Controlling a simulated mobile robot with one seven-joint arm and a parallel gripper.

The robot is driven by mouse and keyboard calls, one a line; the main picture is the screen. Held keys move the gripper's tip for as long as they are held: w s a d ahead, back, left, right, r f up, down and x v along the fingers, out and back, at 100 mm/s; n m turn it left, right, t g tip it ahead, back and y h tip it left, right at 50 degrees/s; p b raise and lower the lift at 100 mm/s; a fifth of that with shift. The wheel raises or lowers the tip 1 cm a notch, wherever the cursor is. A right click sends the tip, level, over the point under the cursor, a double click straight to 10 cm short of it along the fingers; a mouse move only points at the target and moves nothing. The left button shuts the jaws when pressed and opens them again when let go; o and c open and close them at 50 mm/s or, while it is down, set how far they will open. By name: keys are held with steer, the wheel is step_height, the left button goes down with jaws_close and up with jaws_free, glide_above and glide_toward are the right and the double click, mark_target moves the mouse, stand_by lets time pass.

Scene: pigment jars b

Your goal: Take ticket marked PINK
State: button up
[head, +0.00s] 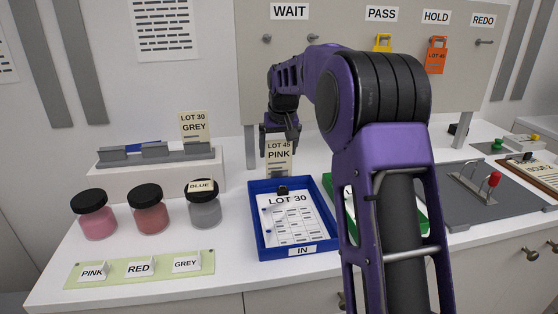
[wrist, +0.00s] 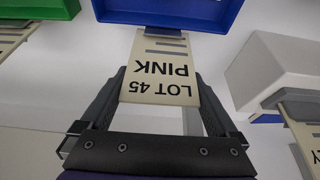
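The cream ticket marked LOT 45 PINK (head: 278,156) stands upright on the counter just behind the blue tray. It also shows in the wrist view (wrist: 162,72), upside down. My gripper (head: 279,142) is at the top of this ticket, pointing down. In the wrist view my gripper (wrist: 161,76) is open, with one finger on each side of the ticket's edges. I cannot tell if either finger touches it. The ticket's foot is partly hidden behind the tray.
A blue IN tray (head: 254,225) holds a LOT 30 sheet; a green tray (head: 422,222) is mostly hidden by my arm. A LOT 30 GREY ticket (head: 194,127) stands on a raised white block (head: 130,185). Jars (head: 150,213) stand at left.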

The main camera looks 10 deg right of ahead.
steer(key=c, duration=0.8)
steer(key=shift+o, duration=0.2)
